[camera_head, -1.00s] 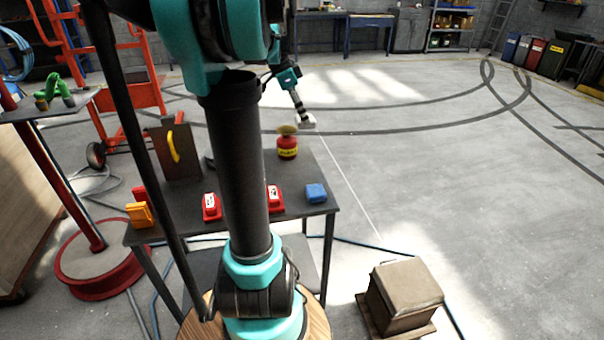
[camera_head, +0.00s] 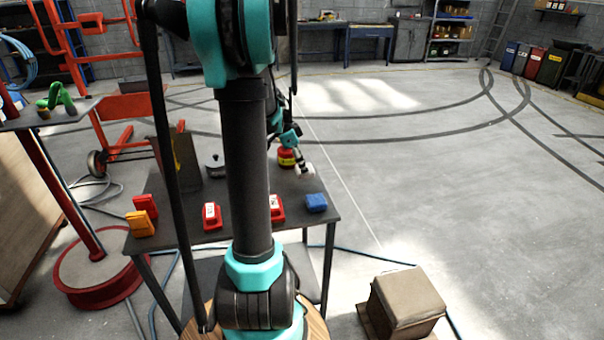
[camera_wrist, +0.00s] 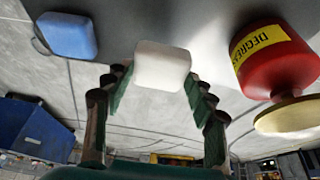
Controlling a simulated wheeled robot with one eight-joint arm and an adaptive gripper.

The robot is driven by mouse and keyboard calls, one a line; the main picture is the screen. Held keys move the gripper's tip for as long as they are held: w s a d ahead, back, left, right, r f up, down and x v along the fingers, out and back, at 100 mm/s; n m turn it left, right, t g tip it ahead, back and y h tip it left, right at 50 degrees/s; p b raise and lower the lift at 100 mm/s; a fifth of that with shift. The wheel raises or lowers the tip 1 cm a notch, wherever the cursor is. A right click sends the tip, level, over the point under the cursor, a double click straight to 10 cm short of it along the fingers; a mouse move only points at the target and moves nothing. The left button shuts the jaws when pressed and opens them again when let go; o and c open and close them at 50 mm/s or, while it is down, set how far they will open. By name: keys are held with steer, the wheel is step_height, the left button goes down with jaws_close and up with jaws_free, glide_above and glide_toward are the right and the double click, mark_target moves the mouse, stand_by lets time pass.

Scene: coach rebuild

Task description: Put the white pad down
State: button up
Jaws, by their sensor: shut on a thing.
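The white pad (camera_head: 305,171) is over the far right part of the dark table (camera_head: 244,219), just right of the red degreaser tin (camera_head: 286,158). My gripper (camera_head: 298,163) is shut on it. In the wrist view the pad (camera_wrist: 162,67) sits between the fingertips of my gripper (camera_wrist: 155,80), close to the tabletop (camera_wrist: 215,25). I cannot tell whether it touches the table. The tin with its pale top (camera_wrist: 275,65) is to the right there, and a blue block (camera_wrist: 67,36) is to the left, both apart from the pad.
Two red boxes (camera_head: 212,216) (camera_head: 277,209) and the blue block (camera_head: 316,203) stand along the table's near side. An orange box (camera_head: 140,224) is at the left corner. A grey round thing (camera_head: 214,164) is farther back. Bare tabletop lies between the pad and the blue block.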

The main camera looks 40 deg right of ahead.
mark_target(299, 168)
step_height(299, 168, down, 4)
steer(key=shift+r, duration=0.2)
steer(key=shift+f, duration=0.15)
steer(key=c, duration=0.3)
steer(key=o, duration=1.3)
steer(key=shift+f, duration=0.25)
steer(key=v, duration=1.7)
steer(key=shift+d+r, duration=0.2)
steer(key=shift+r, duration=0.15)
